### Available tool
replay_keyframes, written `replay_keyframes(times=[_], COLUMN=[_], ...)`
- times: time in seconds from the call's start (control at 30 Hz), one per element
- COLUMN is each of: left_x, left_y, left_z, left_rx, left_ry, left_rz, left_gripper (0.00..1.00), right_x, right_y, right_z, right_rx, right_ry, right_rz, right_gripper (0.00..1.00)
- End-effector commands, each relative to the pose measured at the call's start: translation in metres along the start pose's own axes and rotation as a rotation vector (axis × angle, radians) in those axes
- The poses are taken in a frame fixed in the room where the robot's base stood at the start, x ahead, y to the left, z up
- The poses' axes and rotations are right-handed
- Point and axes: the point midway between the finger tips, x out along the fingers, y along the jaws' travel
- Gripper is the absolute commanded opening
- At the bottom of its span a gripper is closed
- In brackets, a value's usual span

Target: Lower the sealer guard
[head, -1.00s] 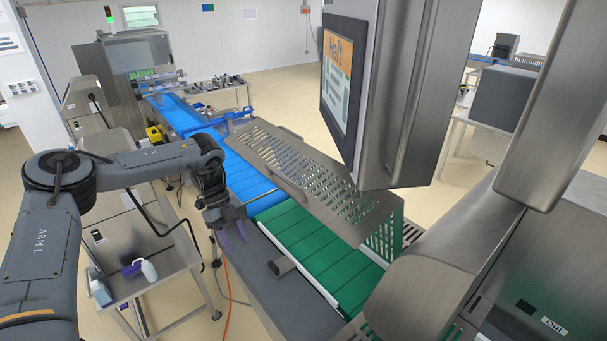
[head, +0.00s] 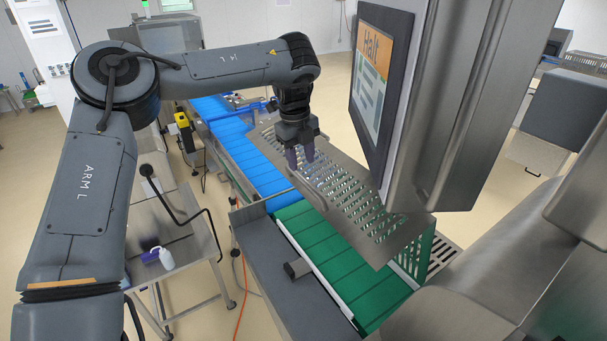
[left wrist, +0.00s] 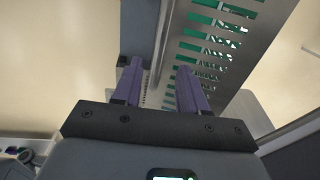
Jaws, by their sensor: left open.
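The sealer guard (head: 345,195) is a slotted metal panel, raised at a slant over the green conveyor belt (head: 340,265). A handle bar (head: 309,197) runs along its near-left side. My left gripper (head: 302,163) points down above the upper end of this handle, with its purple fingers apart. In the left wrist view the open gripper (left wrist: 158,85) has the slotted guard (left wrist: 222,45) beyond and to the right of its fingers. Whether the fingers touch the handle cannot be told. My right gripper is not in view.
A screen reading "Halt" (head: 371,85) hangs close to the right of my left gripper. A blue conveyor (head: 240,150) leads into the green one. A grey ledge (head: 275,275) runs along the near side. A side table (head: 180,255) holds a white bottle.

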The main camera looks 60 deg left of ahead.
Motion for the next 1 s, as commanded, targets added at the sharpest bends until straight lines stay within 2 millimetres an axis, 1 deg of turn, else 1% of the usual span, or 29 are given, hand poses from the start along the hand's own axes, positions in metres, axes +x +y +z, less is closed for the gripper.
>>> replay_keyframes(times=[0.03,0.2,0.4,0.6,0.83,0.87,1.0], left_x=[0.008,0.034,0.054,0.062,0.063,0.063,0.062], left_y=[0.001,0.001,0.000,0.000,0.000,0.000,0.000], left_z=[-0.001,-0.001,-0.001,0.000,0.000,0.000,0.000], left_rx=[0.001,0.000,0.001,0.000,0.000,0.000,0.000], left_ry=[0.005,0.003,0.002,0.001,0.001,0.001,0.001], left_rz=[0.003,0.003,0.001,0.000,-0.001,-0.001,-0.001], left_gripper=[0.42,0.42,0.42,0.42,0.42,0.39,0.18], right_x=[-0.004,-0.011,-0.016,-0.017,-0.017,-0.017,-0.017], right_y=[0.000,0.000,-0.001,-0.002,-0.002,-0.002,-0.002], right_z=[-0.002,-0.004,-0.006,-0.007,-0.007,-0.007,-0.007], right_rx=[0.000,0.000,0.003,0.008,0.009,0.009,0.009], right_ry=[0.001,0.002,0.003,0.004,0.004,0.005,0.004], right_rz=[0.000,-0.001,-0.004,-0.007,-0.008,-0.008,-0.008], right_gripper=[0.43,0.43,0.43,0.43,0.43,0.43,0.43])
